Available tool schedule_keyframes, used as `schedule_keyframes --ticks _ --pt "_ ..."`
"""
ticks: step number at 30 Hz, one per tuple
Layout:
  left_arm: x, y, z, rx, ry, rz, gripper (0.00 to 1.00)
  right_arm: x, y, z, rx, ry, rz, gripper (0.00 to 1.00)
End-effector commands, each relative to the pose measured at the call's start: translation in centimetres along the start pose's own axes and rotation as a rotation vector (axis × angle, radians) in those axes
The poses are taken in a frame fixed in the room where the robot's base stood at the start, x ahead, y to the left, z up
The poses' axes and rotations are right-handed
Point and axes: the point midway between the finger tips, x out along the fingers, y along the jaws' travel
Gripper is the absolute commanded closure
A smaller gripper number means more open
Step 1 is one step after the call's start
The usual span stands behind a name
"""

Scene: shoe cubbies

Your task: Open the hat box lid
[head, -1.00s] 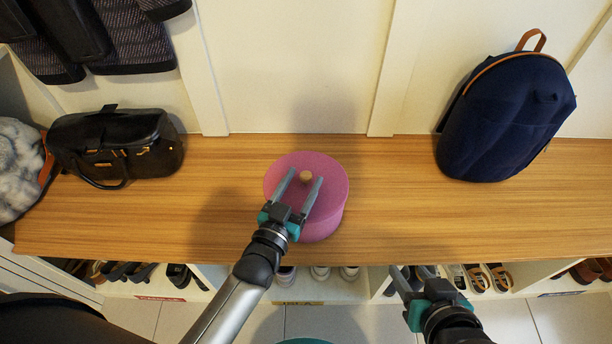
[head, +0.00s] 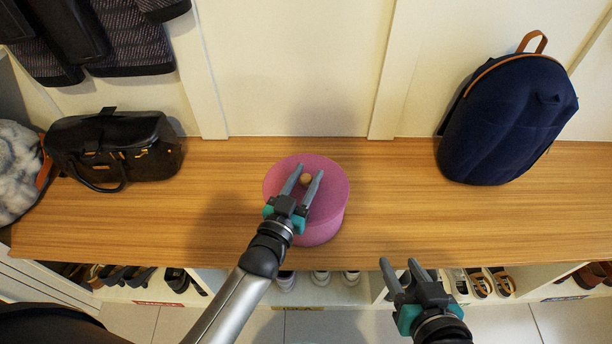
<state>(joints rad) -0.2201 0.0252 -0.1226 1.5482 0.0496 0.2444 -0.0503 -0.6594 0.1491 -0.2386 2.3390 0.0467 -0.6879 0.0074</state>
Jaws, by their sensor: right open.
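The round pink hat box (head: 322,232) stands on the wooden bench, its lid (head: 283,174) on top. A small light-brown knob (head: 306,180) sits at the lid's middle. My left gripper (head: 308,171) is over the lid, with one finger on each side of the knob. The gap is little wider than the knob, and I cannot tell whether both fingers touch it. My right gripper (head: 401,266) is open and empty at the bench's front edge, right of and nearer than the box.
The wooden bench top (head: 400,200) is clear on both sides of the box. A black handbag (head: 120,148) and grey fluffy item (head: 16,170) are at left, a navy backpack (head: 508,120) at right. Shoes (head: 478,284) fill cubbies below. Dark clothing (head: 125,40) hangs upper left.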

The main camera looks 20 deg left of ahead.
Motion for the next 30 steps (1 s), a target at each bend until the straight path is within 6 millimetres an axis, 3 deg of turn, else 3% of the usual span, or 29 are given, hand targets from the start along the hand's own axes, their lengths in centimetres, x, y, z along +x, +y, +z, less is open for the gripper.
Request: schedule_keyframes --ticks 2,10,30 --pt "-0.01 0.00 0.01 0.000 0.000 0.000 0.69 0.00 -0.01 0.00 0.000 0.000 0.000 0.50" --pt "-0.03 0.00 0.02 0.000 0.000 0.000 0.99 0.00 0.00 0.01 0.000 -0.001 0.000 0.50" --pt "-0.04 -0.01 0.04 0.000 -0.001 0.000 1.00 0.00 0.04 -0.01 -0.001 -0.001 0.001 0.50"
